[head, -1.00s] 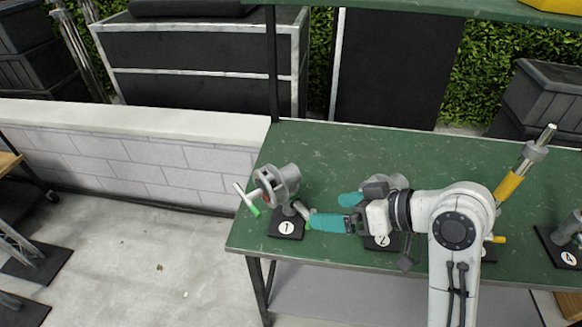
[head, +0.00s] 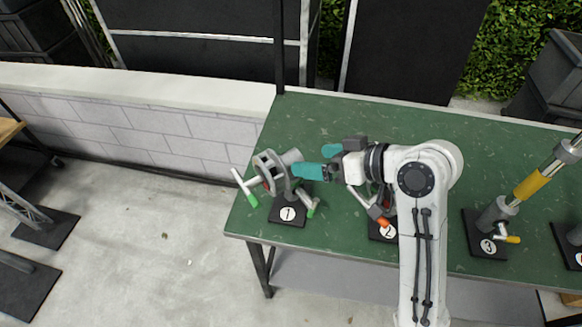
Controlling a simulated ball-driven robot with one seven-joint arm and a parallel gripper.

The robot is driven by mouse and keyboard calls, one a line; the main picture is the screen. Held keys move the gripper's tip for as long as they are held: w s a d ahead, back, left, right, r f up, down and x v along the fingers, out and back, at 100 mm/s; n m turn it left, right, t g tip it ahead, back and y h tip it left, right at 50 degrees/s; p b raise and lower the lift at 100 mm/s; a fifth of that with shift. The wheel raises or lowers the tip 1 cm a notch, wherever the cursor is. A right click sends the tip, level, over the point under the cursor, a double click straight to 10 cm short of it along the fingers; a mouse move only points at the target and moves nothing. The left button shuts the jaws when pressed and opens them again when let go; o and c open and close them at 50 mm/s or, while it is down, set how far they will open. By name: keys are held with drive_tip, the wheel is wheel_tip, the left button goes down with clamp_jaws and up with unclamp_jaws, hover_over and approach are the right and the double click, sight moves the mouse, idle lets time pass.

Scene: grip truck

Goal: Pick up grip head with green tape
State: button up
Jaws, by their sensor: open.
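The grip head with green tape (head: 270,172) is a grey metal head on the black base marked 1 (head: 288,211), at the left end of the green table. Its T-handle (head: 245,187) on the left and its lower handle (head: 310,208) on the right both have green ends. My gripper (head: 308,172) has teal fingers and reaches in from the right. One finger tip is at the right side of the head in this view; the other finger shows farther back. The jaws are open. Whether the finger touches the head cannot be told.
A second head with orange tape (head: 380,217) on base 2 (head: 384,229) is partly hidden behind my arm. A yellow-taped stand (head: 528,187) rises from base 3 (head: 484,238) on the right. The table (head: 340,120) is clear behind the heads.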

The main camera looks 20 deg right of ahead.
sight(289, 158)
drive_tip(key=p+x, duration=0.1)
drive_tip(key=x, duration=0.4)
drive_tip(key=shift+a+r, duration=0.15)
drive_tip(key=shift+a, duration=0.05)
clamp_jaws()
drive_tip(key=shift+r, duration=0.1)
idle(0.6)
